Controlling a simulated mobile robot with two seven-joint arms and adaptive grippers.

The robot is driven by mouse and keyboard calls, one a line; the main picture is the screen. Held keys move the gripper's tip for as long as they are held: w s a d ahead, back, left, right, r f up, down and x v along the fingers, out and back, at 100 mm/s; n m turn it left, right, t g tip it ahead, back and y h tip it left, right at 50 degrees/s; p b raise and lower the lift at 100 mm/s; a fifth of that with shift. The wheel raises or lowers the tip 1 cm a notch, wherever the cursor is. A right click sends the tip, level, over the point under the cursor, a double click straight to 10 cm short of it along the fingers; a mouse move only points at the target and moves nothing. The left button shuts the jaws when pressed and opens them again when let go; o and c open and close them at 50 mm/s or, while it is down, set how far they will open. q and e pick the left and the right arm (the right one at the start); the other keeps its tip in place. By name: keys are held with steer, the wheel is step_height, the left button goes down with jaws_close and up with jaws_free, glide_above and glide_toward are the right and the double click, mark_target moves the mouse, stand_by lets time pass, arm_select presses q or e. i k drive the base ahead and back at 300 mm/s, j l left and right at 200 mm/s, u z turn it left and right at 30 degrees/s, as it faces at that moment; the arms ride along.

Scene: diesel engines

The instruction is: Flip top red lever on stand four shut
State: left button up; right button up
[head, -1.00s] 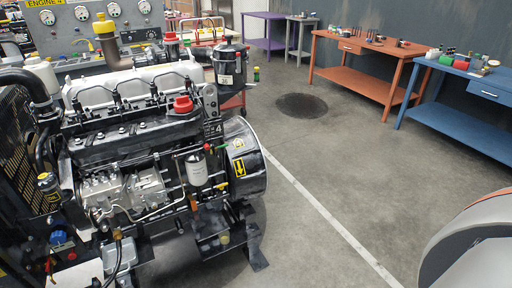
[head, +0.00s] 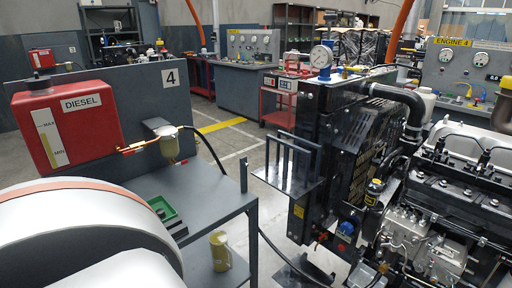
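A grey stand marked with a 4 plate (head: 170,77) is at the left in the head view. A red diesel tank (head: 68,127) is mounted on its upright panel. A small orange-red fitting (head: 133,148) runs from the tank to a fuel filter bowl (head: 169,145); it is too small to tell a lever's position. No other red lever on this stand can be made out. Neither gripper is in view. A white and orange rounded part of my own arm covers the lower left and hides part of the stand.
A green tray (head: 162,212) lies on the stand's top and a yellowish canister (head: 220,250) stands on its lower shelf. A radiator (head: 345,150) and engine (head: 450,210) fill the right. Floor shows between stand and radiator, crossed by a black hose.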

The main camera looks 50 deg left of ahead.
mark_target(131, 152)
steer(key=u, duration=2.4)
steer(key=k+z, duration=0.2)
steer(key=z, duration=0.2)
